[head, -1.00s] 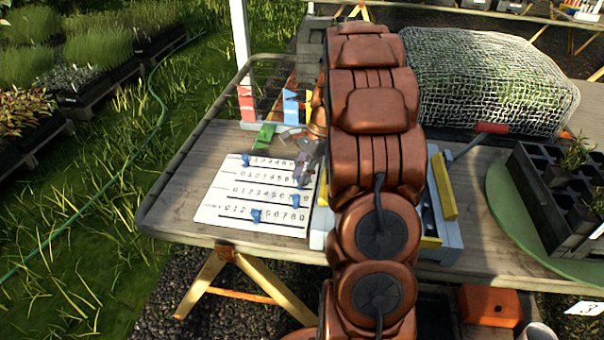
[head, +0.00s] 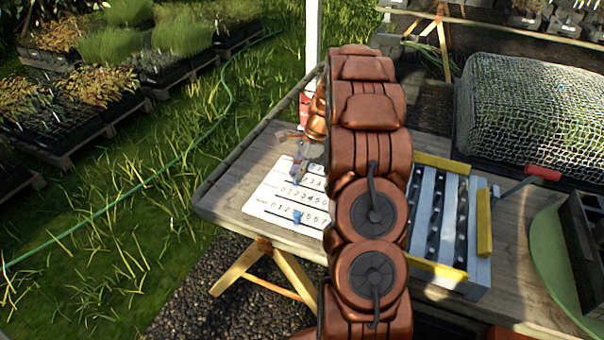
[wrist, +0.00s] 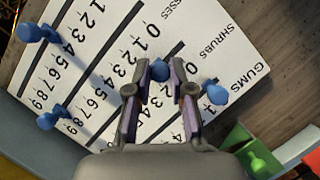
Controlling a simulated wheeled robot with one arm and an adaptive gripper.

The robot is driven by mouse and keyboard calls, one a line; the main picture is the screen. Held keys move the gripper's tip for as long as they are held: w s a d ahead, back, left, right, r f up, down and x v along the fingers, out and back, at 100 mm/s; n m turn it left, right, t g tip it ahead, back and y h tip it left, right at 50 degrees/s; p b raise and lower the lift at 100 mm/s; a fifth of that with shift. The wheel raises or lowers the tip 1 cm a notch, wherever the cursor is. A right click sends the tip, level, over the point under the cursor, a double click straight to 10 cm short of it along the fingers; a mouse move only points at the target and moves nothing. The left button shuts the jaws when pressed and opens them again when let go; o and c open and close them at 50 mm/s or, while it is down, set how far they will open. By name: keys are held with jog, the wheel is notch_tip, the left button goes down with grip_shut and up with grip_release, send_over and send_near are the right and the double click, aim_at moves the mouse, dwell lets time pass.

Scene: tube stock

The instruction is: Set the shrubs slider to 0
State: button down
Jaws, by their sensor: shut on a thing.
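The white slider board (head: 262,205) lies on the wooden table, with rows of digits and blue knobs. It fills much of the wrist view, where the labels SHRUBS and GUMS are readable. My gripper (wrist: 160,76) is shut on the blue shrubs knob (wrist: 160,70), near the low-number end of its row; the digit beside it is partly hidden. The gums knob (wrist: 215,93) sits just right of my fingers. Other blue knobs stand on the far rows, one at upper left (wrist: 30,33) and one at lower left (wrist: 47,121). In the head view my arm hides part of the board.
A rack with yellow bars (head: 445,265) stands right of my arm. A net-covered mound (head: 535,110), a red-handled tool (head: 541,173) and a green round mat (head: 545,250) are further right. A green piece (wrist: 258,158) lies beside the board. Grass lies left of the table.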

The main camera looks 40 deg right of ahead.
aim_at(282, 182)
jog(key=shift+w+a, duration=0.35)
jog(key=shift+w, duration=0.3)
jog(key=shift+w+a, duration=0.3)
jog(key=shift+w, duration=0.35)
jog(key=shift+r, duration=0.1)
jog(key=c, duration=1)
grip_release()
jog(key=shift+a, duration=0.1)
jog(key=v, duration=1.1)
jog(key=shift+s+d+r, duration=0.1)
jog(key=shift+d+r, duration=0.15)
jog(key=shift+r, duration=0.1)
jog(key=shift+a, duration=0.1)
